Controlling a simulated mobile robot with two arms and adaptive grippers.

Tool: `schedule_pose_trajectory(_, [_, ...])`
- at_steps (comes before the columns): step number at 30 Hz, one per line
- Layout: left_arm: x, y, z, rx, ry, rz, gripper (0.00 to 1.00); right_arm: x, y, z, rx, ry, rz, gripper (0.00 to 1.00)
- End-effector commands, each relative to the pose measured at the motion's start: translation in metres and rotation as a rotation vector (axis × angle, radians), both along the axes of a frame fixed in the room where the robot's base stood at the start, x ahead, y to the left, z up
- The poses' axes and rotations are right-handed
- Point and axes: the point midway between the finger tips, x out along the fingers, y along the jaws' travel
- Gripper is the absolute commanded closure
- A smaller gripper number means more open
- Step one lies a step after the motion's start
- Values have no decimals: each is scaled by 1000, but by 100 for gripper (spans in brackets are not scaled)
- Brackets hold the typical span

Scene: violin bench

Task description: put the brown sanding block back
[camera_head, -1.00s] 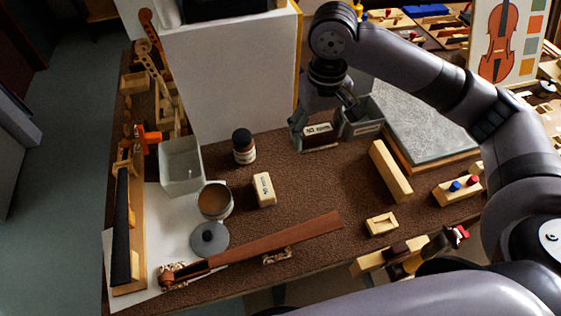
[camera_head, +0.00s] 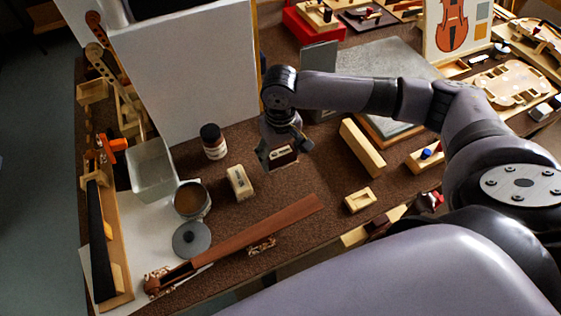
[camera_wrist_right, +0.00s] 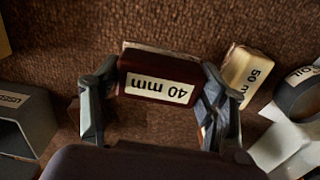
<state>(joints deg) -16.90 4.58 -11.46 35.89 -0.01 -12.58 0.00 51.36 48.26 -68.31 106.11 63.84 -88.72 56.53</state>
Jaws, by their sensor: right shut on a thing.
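In the head view my right gripper (camera_head: 280,150) holds the block (camera_head: 283,156) low near the bench mat, partly hidden by the fingers. I cannot tell whether the block touches the mat. My left gripper is not in view.
A dark-capped jar (camera_head: 214,142), an open tin (camera_head: 191,199) and its grey lid (camera_head: 191,239) stand to the left. A violin neck (camera_head: 265,225) lies in front. A wooden bar (camera_head: 362,148) lies right. A grey bin (camera_wrist_right: 28,118) is nearby.

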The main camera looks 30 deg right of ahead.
Motion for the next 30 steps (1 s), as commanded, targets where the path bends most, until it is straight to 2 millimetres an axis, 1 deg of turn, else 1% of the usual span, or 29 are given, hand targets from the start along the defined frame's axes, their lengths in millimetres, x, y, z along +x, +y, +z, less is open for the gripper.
schedule_pose_trajectory(6, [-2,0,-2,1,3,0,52,-1,0,-30,0,3,0,62])
schedule_pose_trajectory(9, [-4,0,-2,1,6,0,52,0,0,-40,-1,0,1,62])
schedule_pose_trajectory(20, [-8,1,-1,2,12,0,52,0,0,-43,-1,1,1,62])
schedule_pose_trajectory(21, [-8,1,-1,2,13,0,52,0,0,-43,-1,0,1,30])
schedule_pose_trajectory(29, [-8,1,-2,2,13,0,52,0,0,-43,-1,0,1,13])
schedule_pose_trajectory(30, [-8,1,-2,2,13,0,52,0,0,-43,-1,0,1,13])
